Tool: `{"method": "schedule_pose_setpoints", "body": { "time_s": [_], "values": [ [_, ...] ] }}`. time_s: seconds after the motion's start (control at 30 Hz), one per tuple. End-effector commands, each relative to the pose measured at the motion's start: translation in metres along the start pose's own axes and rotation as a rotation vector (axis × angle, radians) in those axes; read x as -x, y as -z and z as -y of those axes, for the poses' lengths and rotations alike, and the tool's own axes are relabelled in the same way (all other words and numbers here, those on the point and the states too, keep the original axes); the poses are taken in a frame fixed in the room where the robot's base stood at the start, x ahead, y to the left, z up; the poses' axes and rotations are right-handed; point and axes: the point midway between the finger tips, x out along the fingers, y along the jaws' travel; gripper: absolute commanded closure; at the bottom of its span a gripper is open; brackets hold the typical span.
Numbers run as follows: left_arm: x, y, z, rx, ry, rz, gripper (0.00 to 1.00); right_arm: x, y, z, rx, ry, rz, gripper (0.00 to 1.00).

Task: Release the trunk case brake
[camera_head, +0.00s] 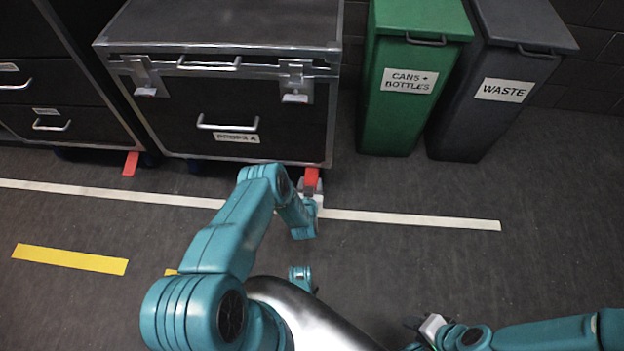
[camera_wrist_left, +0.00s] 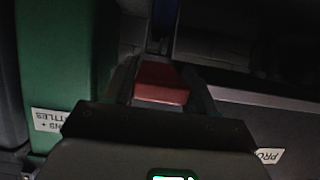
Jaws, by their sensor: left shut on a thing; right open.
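The black trunk case (camera_head: 270,100) with metal edges and a "PROPS A" label stands at the top centre of the head view. A red brake pedal (camera_head: 311,177) sticks out low at its right front corner. My left gripper (camera_head: 311,188) is at this pedal, shut on it. In the left wrist view the red pedal (camera_wrist_left: 162,84) lies between the two fingers. My right gripper (camera_head: 430,325) is at the bottom of the head view, away from the case, open and empty.
A green "CANS + BOTTLES" bin (camera_head: 400,110) and a grey "WASTE" bin (camera_head: 480,120) stand right of the case. Another black case (camera_head: 50,95) stands to the left. A white line (camera_head: 420,219) and a yellow strip (camera_head: 70,259) mark the floor. The right floor is clear.

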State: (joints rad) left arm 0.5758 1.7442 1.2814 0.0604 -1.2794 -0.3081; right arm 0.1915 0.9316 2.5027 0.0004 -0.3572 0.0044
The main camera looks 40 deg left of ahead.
Motion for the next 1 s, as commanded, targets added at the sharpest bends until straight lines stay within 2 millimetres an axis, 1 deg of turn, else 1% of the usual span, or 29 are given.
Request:
{"method": "schedule_pose_setpoints", "body": {
  "time_s": [0.03, 0.2, 0.47, 0.5, 0.57, 1.0],
  "values": [
    [0.0006, 0.0141, -0.0008, -0.001, -0.003, 0.018, 0.99, 0.0083, -0.0016, 0.0040, 0.004, 0.000, 0.004, 0.57],
    [0.0013, 0.0145, -0.0007, -0.002, -0.004, 0.087, 0.99, 0.0108, -0.0035, 0.0062, 0.010, 0.001, 0.009, 0.57],
    [0.0001, 0.0134, -0.0011, -0.002, -0.002, 0.091, 0.99, 0.0100, -0.0032, 0.0059, 0.010, 0.001, 0.008, 0.57],
    [0.0000, 0.0134, -0.0012, -0.002, -0.002, 0.091, 0.41, 0.0100, -0.0032, 0.0059, 0.010, 0.001, 0.008, 0.57],
    [-0.0003, 0.0134, -0.0014, -0.001, -0.002, 0.092, 0.23, 0.0101, -0.0031, 0.0059, 0.010, 0.001, 0.008, 0.57],
    [-0.0019, 0.0137, -0.0022, -0.001, -0.002, 0.095, 0.23, 0.0100, -0.0028, 0.0058, 0.009, 0.001, 0.007, 0.57]
  ]
}}
